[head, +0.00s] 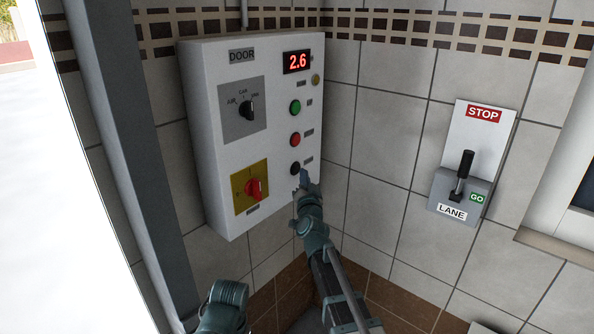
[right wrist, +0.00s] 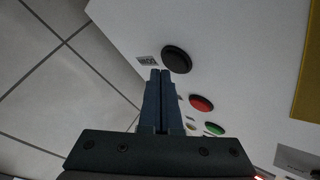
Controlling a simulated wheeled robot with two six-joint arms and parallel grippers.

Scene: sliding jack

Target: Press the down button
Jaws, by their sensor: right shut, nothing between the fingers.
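The white control box (head: 215,75) is on the tiled wall in the head view. Its right column has a green button (head: 295,107), a red button (head: 295,139) and a black button (head: 295,168) at the bottom. In the right wrist view the black button (right wrist: 177,60) has a small label beside it that seems to read DOWN. My right gripper (head: 304,176) is shut and empty, just in front of the box by the black button. In the right wrist view its fingertips (right wrist: 160,72) appear just beside the black button; contact cannot be told.
The box also carries a red display (head: 297,62) reading 2.6, a black selector knob (head: 246,110) and a red rotary switch (head: 253,188) on a yellow plate. A lane lever (head: 461,175) is on the wall at right. A grey post (head: 130,130) stands at left.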

